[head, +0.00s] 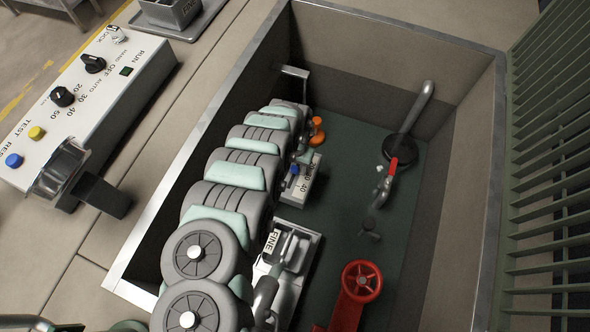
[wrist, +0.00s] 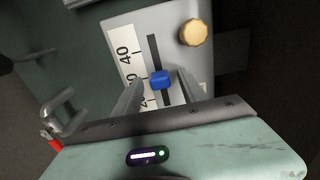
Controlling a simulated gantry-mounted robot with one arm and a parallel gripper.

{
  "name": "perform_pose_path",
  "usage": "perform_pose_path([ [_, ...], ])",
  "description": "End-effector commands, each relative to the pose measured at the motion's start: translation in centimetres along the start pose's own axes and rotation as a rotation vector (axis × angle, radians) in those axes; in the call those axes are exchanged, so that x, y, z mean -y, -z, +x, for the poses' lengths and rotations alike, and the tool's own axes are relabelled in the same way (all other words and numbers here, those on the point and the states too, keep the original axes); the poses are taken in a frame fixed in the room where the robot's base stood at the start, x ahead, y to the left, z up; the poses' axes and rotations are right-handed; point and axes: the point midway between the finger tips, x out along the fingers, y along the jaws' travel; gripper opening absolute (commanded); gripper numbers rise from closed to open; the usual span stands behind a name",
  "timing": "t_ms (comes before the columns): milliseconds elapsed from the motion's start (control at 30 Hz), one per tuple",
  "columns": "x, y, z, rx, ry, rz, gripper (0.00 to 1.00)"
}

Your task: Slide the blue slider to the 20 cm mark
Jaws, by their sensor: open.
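The blue slider (wrist: 161,80) sits in a dark vertical slot on a light grey panel (wrist: 180,60) in the wrist view. A white scale (wrist: 126,55) runs left of the slot, with 40 above the slider. The lower numbers are partly covered by my left finger, so the exact reading is unclear. My gripper (wrist: 160,79) is open, with one finger on each side of the slider; contact cannot be told. In the head view the slider (head: 295,169) shows small on its box (head: 299,184) in the pit, partly behind my arm.
An orange knob (wrist: 194,32) is on the panel, right of the slot. The pit's metal rim (head: 180,165) surrounds the work. A red-handled pipe (head: 392,170), a red wheel (head: 361,281) and a FINE tray (head: 298,240) are in the pit. A control box (head: 75,115) stands outside, left.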

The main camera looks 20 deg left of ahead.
Motion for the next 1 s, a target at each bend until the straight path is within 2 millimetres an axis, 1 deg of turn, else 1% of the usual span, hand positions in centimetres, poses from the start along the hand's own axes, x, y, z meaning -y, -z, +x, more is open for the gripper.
perform_pose_path([
  [33, -0.01, 0.11, 0.66, -0.003, 0.0, 0.0, 0.49],
  [100, 0.06, 0.21, 0.93, -0.005, 0.002, 0.0, 0.49],
  [433, 0.07, 0.2, 1.07, -0.004, 0.002, 0.001, 0.49],
  [1000, 0.05, 0.16, 1.1, -0.004, 0.002, 0.001, 0.02],
])
